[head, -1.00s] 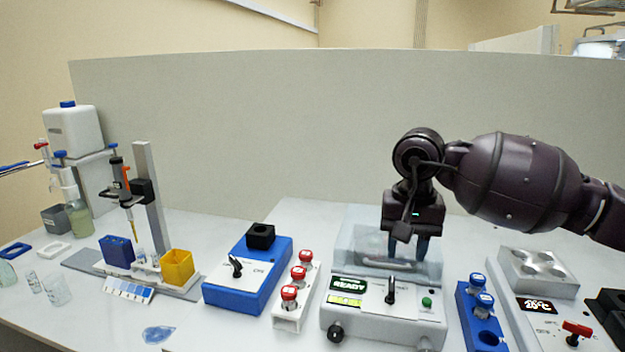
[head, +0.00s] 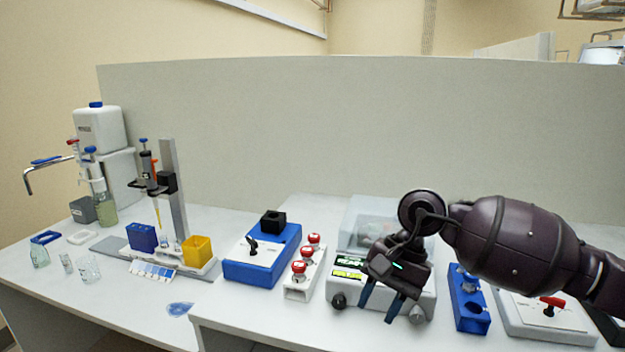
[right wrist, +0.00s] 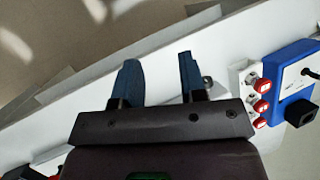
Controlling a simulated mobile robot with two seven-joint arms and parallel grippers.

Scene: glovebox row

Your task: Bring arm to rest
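My right arm comes in from the right in the head view. Its gripper (head: 381,307) hangs in front of the grey-white centrifuge-like device (head: 424,297), with the fingers tilted downward near its front edge. In the right wrist view the two blue fingers (right wrist: 158,82) stand apart with nothing between them. The gripper hides most of the device's front panel, and part of a lit display (head: 349,274) shows beside it. My left gripper is not in view.
A tall partition (head: 330,130) runs behind. The bench's front strip is mostly clear.

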